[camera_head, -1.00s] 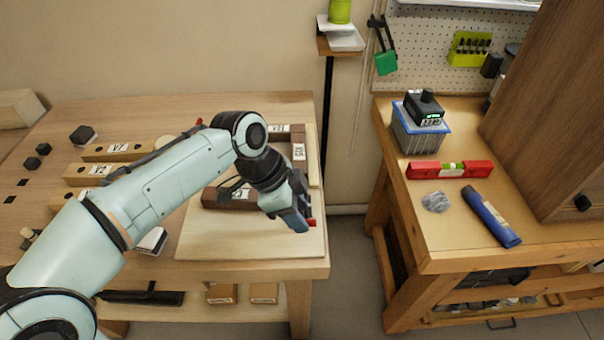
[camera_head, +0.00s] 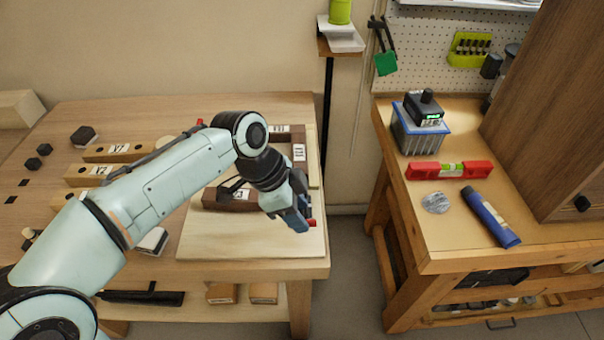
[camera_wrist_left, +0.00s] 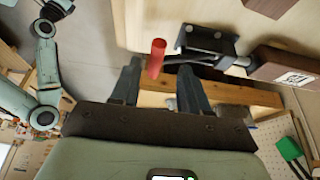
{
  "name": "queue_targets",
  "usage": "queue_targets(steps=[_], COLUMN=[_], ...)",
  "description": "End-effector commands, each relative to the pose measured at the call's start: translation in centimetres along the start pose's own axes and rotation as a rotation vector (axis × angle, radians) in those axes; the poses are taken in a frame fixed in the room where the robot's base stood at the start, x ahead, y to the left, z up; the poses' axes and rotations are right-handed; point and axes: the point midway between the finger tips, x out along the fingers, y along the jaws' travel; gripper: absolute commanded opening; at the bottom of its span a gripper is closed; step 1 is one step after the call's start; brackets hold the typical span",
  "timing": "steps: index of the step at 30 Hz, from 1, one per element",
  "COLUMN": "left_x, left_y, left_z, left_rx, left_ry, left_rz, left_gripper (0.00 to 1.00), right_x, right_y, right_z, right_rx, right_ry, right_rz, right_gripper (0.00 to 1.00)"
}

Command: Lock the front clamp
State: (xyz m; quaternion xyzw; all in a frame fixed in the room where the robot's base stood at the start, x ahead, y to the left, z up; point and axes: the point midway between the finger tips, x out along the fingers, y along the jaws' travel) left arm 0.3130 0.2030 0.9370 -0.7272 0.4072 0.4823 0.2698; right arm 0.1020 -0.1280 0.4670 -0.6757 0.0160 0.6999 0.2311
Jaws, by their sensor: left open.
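The front clamp shows in the left wrist view as a dark metal bracket (camera_wrist_left: 207,40) with a red-tipped handle (camera_wrist_left: 156,58). In the head view only the handle's red tip (camera_head: 312,222) and some dark parts of the clamp show, and my arm covers much of the rest. My left gripper (camera_head: 297,222) is low over the front right of the pale board. In the left wrist view its two fingers (camera_wrist_left: 158,88) are apart, with the red handle just ahead of the gap between them. Whether they touch it I cannot tell. My right gripper is not in view.
More labelled blocks (camera_head: 120,152) lie to the left. A gap of floor separates this table from the right bench (camera_head: 440,255), which holds a red level (camera_head: 432,170) and a blue tube (camera_head: 490,218).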

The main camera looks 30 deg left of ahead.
Motion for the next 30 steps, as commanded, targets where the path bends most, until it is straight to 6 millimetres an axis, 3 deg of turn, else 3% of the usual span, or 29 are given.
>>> queue_targets(steps=[1,30], left_x=[0.1,-5.0], left_y=[-0.1,0.0], left_z=[0.0,-2.1], left_rx=[0.0,0.001], left_ry=[0.0,0.001], left_rz=[0.001,-0.002], left_gripper=[0.45,0.45], right_x=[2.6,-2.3], right_y=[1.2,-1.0], right_z=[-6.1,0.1], right_rx=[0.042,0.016], right_ry=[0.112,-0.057], right_rz=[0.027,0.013], right_gripper=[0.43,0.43])
